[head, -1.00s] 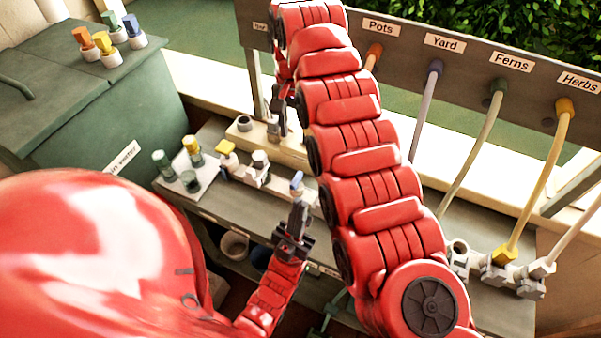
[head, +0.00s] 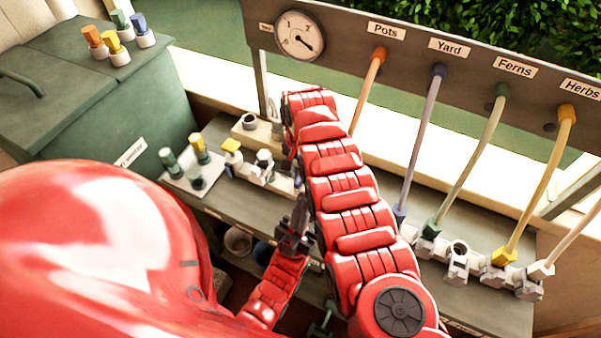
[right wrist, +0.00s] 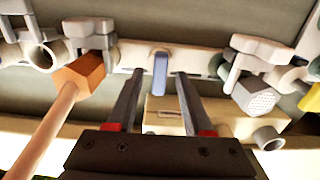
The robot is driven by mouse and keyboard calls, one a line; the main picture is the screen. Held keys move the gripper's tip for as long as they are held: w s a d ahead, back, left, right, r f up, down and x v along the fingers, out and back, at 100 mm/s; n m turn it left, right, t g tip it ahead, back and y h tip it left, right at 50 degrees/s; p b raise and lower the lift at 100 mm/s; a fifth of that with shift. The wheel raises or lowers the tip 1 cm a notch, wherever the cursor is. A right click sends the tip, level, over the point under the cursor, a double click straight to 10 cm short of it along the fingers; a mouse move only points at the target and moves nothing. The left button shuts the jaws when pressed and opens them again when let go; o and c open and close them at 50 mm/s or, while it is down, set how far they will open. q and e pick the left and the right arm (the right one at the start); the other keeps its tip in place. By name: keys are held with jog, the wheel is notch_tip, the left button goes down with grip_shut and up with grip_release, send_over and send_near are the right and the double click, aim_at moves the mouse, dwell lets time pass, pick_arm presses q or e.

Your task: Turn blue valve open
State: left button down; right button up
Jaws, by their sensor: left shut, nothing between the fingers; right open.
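The blue valve handle (right wrist: 161,72) shows in the right wrist view as a narrow upright blue lever on the pale pipe row. My right gripper (right wrist: 159,78) is open, with one dark finger on each side of the handle. I cannot tell how deep the fingers reach around it, and no clear contact shows. In the head view my right arm hides this handle and the right gripper. My left gripper (head: 300,215) is shut and empty in front of the bench, beside my right arm.
An orange hose connector (right wrist: 85,72) is left of the right fingers and a grey connector (right wrist: 253,95) is right. A yellow valve (head: 231,146) stands on the bench's left part. Hoses run from the labelled board (head: 410,62) to the bench. A gauge (head: 300,36) is at the board's left.

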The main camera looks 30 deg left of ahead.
jog(key=shift+f, duration=0.1)
grip_shut()
